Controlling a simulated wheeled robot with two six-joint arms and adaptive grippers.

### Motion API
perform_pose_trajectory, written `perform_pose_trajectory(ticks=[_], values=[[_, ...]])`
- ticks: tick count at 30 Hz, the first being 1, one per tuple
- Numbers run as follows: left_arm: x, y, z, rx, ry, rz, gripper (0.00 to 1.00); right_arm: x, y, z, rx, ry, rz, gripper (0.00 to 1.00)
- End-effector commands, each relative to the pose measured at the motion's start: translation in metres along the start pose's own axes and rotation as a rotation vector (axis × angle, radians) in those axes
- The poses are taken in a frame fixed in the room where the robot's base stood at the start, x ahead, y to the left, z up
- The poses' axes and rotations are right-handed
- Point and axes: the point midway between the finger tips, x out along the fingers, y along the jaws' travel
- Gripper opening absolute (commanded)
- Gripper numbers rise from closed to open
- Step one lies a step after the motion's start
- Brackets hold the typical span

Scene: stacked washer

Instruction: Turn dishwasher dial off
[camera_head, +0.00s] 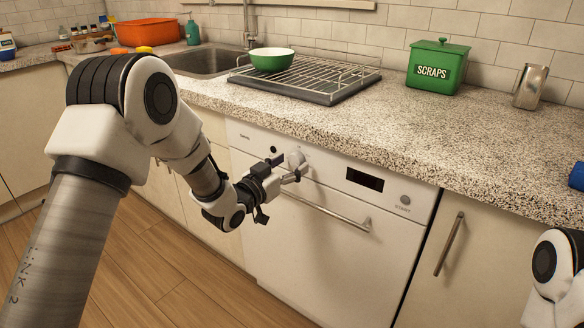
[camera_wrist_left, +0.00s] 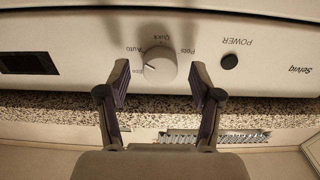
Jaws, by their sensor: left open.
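The white dishwasher (camera_head: 330,245) stands under the counter, with a control panel along its top. Its round pale dial (camera_wrist_left: 157,64) shows in the left wrist view, where the panel appears upside down; the labels Auto, Quick and others surround it. The dial (camera_head: 296,158) is partly behind my gripper in the head view. My left gripper (camera_wrist_left: 158,84) is open, its two fingers on either side of the dial's lower part in the wrist picture. I cannot tell whether they touch it. My right gripper is not in view; only part of the right arm shows at the right edge.
A black power button (camera_wrist_left: 229,61) and a dark display (camera_head: 365,179) are on the panel. A door handle (camera_head: 325,211) runs below. The counter above holds a drying rack (camera_head: 340,87) with a green bowl (camera_head: 271,59), a green scraps tin (camera_head: 437,67) and a metal pitcher (camera_head: 530,86).

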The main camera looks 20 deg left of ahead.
Motion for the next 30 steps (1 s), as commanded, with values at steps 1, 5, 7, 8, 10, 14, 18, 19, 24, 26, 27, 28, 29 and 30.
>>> perform_pose_trajectory(ticks=[1, 5, 7, 8, 10, 14, 18, 19, 24, 26, 27, 28, 29, 30], values=[[0.0045, 0.0003, 0.0004, 0.001, 0.001, 0.000, 0.65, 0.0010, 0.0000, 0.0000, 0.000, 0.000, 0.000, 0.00], [0.0086, -0.0001, -0.0003, 0.000, 0.001, -0.001, 0.65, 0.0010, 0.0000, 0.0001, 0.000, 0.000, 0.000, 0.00], [0.0083, -0.0001, -0.0002, -0.001, 0.000, -0.001, 0.65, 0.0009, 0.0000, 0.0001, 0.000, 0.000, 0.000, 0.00], [0.0083, -0.0001, -0.0002, -0.001, 0.000, -0.001, 0.65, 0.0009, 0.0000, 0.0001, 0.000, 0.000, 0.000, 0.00], [0.0082, -0.0001, 0.0000, -0.001, 0.000, -0.001, 0.54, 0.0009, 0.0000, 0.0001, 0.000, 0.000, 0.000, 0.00], [0.0080, -0.0001, 0.0001, -0.001, 0.000, -0.001, 0.08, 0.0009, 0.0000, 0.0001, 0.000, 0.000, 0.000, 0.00], [0.0080, 0.0000, 0.0002, -0.001, 0.000, -0.001, 0.05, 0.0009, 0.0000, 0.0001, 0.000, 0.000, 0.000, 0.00], [0.0080, 0.0000, 0.0002, -0.001, 0.000, -0.001, 0.05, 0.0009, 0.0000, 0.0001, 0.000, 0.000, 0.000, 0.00], [0.0079, 0.0000, 0.0002, -0.003, -0.001, -0.001, 0.05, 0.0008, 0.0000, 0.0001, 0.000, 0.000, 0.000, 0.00], [0.0079, 0.0000, 0.0003, -0.004, -0.001, -0.001, 0.05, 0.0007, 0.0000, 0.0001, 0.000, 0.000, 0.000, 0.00], [0.0079, 0.0000, 0.0003, -0.004, -0.001, -0.001, 0.05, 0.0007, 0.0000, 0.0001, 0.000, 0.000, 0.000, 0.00], [0.0079, 0.0000, 0.0003, -0.005, -0.001, -0.001, 0.05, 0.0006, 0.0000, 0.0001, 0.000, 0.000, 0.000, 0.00], [0.0079, 0.0000, 0.0003, -0.006, -0.001, -0.001, 0.05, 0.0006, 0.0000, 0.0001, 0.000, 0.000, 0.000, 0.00], [0.0079, 0.0000, 0.0003, -0.007, -0.001, -0.001, 0.05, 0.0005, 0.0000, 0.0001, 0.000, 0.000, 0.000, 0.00]])
